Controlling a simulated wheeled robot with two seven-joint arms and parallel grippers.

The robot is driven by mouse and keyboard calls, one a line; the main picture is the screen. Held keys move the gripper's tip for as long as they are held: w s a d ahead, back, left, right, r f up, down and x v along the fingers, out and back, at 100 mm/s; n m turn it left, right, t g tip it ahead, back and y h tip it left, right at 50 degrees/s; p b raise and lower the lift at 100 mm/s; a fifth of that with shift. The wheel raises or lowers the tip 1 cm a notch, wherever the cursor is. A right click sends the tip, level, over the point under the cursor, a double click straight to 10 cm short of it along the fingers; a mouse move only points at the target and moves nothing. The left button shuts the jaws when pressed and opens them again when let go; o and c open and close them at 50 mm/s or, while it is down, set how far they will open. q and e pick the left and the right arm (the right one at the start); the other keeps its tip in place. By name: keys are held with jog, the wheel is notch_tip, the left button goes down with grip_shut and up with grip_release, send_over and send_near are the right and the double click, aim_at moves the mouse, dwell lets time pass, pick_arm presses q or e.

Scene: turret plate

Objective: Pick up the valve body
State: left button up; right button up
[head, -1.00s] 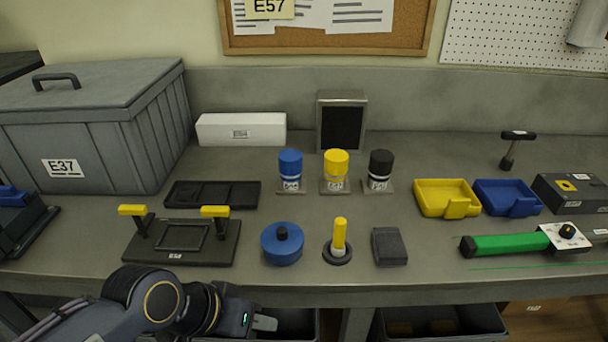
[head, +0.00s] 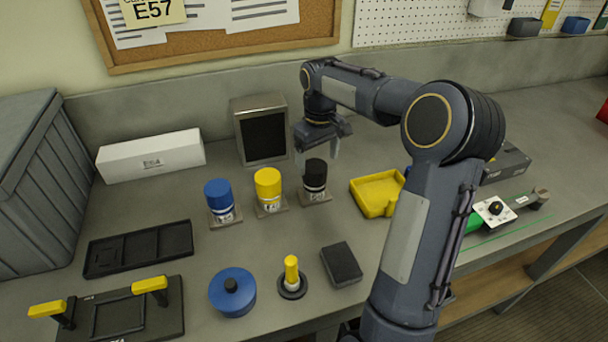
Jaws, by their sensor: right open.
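No part is clearly marked as the valve body, and I cannot tell which one it is. Three capped cylinders stand on small plates: a blue one (head: 220,200), a yellow one (head: 268,188) and a black one (head: 315,180). In front are a round blue part with a black knob (head: 232,291), a yellow peg on a black ring (head: 292,279) and a dark grey block (head: 341,264). My right gripper (head: 318,152) is open and empty, pointing down near the top of the black cylinder; contact is not visible. My left gripper is out of view.
A grey monitor-like box (head: 262,130) and a white box (head: 150,156) stand at the back. A black tray (head: 138,248) and a yellow-handled frame (head: 120,315) are left. My right arm partly hides a yellow bin (head: 376,192) and a green-handled device with a white plate (head: 494,212).

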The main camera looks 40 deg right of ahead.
aim_at(314, 179)
jog(key=shift+w+d+f, duration=0.15)
jog(key=shift+d+f, duration=0.05)
jog(key=shift+f, duration=0.05)
jog(key=f, duration=0.2)
jog(key=f+p, duration=0.1)
jog(key=f, duration=0.4)
jog(key=shift+w+a+f, duration=0.1)
jog(key=shift+a+f, duration=0.15)
jog(key=shift+a, duration=0.15)
jog(key=shift+r, duration=0.1)
jog(key=c, duration=1.5)
